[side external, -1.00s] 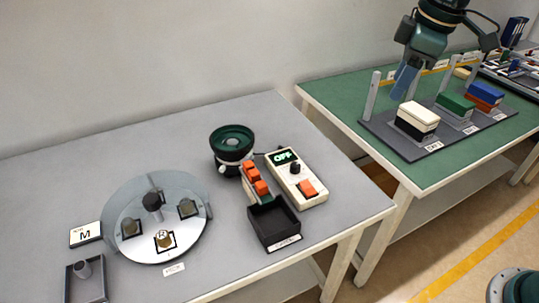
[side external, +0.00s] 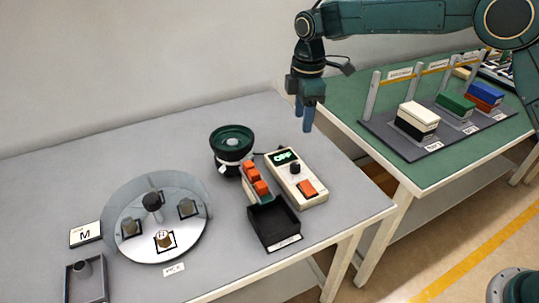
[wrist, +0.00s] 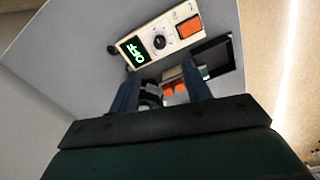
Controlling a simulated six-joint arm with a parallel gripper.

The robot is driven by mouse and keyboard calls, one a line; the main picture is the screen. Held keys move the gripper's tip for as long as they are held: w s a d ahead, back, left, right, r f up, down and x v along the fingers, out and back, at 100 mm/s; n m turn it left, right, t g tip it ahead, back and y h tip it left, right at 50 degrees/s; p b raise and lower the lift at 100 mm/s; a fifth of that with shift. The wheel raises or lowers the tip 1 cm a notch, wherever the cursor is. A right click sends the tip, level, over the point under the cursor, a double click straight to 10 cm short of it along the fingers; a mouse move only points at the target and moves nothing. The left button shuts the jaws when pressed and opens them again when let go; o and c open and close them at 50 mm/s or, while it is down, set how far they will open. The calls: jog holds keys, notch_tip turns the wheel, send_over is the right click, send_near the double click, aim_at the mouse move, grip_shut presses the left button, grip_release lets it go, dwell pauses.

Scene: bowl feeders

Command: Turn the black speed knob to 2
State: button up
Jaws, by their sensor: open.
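The black speed knob (side external: 295,168) sits on a cream control box (side external: 310,196), between a green display (side external: 283,157) reading OFF and an orange switch (side external: 308,188). The knob also shows in the wrist view (wrist: 159,42), with the box beyond my fingertips. My gripper (side external: 305,128) is open and empty, pointing down in the air above and behind the box. In the wrist view my two fingers (wrist: 160,82) are apart, with nothing between them touching. The knob's pointer setting is too small to read.
A dark green bowl feeder (side external: 232,145), an orange-blocked track (side external: 256,180) and a black open bin (side external: 273,226) stand left of the box. A round clear-covered disc (side external: 185,243) is further left. A green table (side external: 350,105) with coloured boxes is at right.

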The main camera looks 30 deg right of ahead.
aim_at(296, 164)
jog(key=shift+w+a+f, duration=0.3)
jog(key=shift+f, duration=0.35)
notch_tip(296, 164, down, 14)
jog(key=shift+r, duration=0.1)
dwell(0.5)
jog(key=shift+c, duration=0.5)
jog(key=c, duration=0.9)
